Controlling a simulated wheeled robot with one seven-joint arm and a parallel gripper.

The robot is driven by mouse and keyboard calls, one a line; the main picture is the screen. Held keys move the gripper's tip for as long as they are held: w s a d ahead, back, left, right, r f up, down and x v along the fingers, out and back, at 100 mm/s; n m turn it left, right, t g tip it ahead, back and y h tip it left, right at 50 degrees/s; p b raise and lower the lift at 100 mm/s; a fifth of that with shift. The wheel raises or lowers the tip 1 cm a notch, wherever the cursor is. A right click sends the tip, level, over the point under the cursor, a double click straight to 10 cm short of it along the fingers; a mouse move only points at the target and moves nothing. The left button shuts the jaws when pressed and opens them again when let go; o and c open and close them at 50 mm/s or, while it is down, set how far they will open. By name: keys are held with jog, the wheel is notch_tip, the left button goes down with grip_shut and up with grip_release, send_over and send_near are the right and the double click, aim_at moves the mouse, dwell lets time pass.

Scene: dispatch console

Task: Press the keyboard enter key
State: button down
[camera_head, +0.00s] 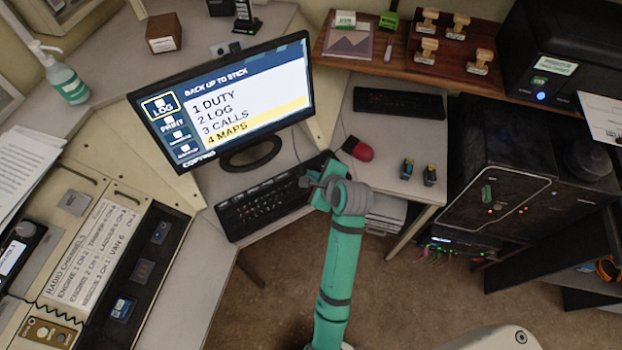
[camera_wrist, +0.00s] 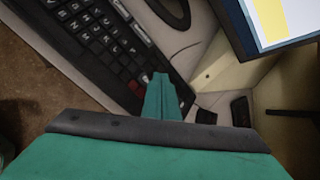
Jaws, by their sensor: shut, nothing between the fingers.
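A black keyboard (camera_head: 255,207) lies on the desk below the monitor, and it fills the upper left of the wrist view (camera_wrist: 95,40). A dark red key (camera_wrist: 134,87) shows on it beside my fingertips; I cannot read its label. My gripper (camera_head: 318,184) is over the right part of this keyboard in the head view and hides some of its keys. In the wrist view my gripper (camera_wrist: 161,78) has its teal fingers closed together, with nothing between them. I cannot tell whether the fingertips touch the keyboard.
The monitor (camera_head: 225,95) stands behind the keyboard on a round base (camera_head: 252,155). A second black keyboard (camera_head: 400,103) is on the right desk, near two small dark items (camera_head: 430,175). A radio panel (camera_head: 110,235) is at left.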

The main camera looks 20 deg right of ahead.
jog(key=shift+r, duration=0.15)
jog(key=shift+r, duration=2.5)
notch_tip(320, 180, up, 8)
